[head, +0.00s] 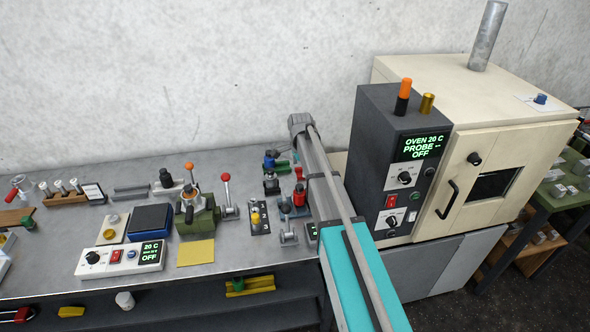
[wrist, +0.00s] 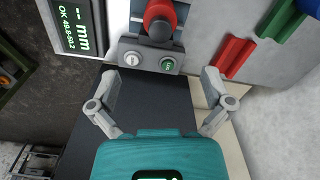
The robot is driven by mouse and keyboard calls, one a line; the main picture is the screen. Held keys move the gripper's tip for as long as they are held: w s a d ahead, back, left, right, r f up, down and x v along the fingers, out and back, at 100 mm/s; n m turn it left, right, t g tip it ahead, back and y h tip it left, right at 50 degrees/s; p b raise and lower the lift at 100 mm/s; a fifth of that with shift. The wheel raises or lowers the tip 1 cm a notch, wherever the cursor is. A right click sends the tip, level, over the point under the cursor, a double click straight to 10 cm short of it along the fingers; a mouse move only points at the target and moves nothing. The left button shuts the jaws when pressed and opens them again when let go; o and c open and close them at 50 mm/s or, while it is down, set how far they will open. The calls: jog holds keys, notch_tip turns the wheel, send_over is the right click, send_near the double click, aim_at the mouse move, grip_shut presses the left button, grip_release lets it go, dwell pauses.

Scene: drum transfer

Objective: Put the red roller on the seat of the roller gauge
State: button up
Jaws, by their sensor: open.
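My gripper (wrist: 160,88) is open and empty in the wrist view, its two grey fingers spread wide. A small panel with a white and a green button lies just beyond the fingertips. A roller gauge display (wrist: 75,22) reading "mm, OK 49.8-50.2" is at its upper left. A red rounded piece (wrist: 160,14) with a dark round part in front stands above the buttons; I cannot tell whether it is the red roller or part of the gauge. A red piece on a dark base also shows in the head view (head: 299,194). The gauge seat is not clearly visible.
My arm crosses the bench's right end in the head view. The oven (head: 480,140) and its dark control box (head: 395,150) stand close to its right. Red (wrist: 237,57) and green (wrist: 272,20) rails lie to the right in the wrist view. Several levers and instruments crowd the bench (head: 120,165).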

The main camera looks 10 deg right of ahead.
dwell(0.3)
jog(key=s+a+n, duration=0.1)
jog(key=s+n, duration=1.4)
jog(key=s, duration=1.4)
jog(key=shift+a, duration=0.35)
